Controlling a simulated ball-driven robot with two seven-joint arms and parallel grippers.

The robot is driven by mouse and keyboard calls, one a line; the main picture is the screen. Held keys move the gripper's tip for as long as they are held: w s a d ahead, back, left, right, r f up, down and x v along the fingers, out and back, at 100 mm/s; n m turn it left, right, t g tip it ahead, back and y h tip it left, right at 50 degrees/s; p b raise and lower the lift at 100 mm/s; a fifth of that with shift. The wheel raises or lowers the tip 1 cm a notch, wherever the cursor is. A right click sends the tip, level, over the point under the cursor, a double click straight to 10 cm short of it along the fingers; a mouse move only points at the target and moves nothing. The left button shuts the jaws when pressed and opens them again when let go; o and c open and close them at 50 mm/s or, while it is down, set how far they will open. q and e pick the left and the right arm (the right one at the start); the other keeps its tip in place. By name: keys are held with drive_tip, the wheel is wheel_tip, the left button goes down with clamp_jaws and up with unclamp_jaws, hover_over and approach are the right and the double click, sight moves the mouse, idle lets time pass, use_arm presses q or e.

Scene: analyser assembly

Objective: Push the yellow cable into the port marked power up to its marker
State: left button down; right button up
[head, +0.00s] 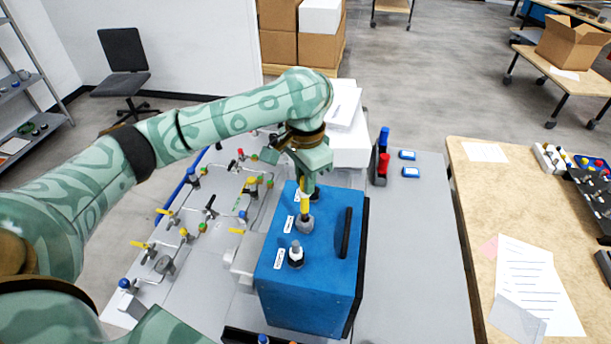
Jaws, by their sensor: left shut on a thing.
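The blue analyser box (310,286) stands on the grey bench, with a row of ports and small white labels on its top. The label print is too small to read. My left gripper (308,190) is shut on the yellow cable (306,204) and points down over the box. The cable's lower end is at the middle port (305,223); I cannot tell how deep it sits, and no marker is clear. The near port (296,256) has a grey plug-like piece standing in it. The far port is partly hidden by my gripper. My right gripper is not in view.
A black handle (345,233) rises on the right of the box top. Pipework with several coloured valves (185,232) lies to the left. Red and blue bottles (383,160) stand behind, right. The bench (415,260) right of the box is clear.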

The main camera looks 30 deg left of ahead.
sight(305, 204)
use_arm(q)
drive_tip(key=shift+f, duration=0.1)
drive_tip(key=shift+f, duration=0.45)
drive_tip(key=shift+f+b, duration=0.65)
drive_tip(key=shift+f, duration=2.85)
drive_tip(key=c, duration=1.3)
unclamp_jaws()
drive_tip(key=shift+o, duration=0.2)
wheel_tip(305, 204, up, 5)
drive_tip(key=p, duration=0.8)
drive_tip(key=shift+f, duration=0.1)
wheel_tip(305, 204, up, 2)
drive_tip(key=shift+r+p, duration=0.1)
drive_tip(key=shift+p, duration=1)
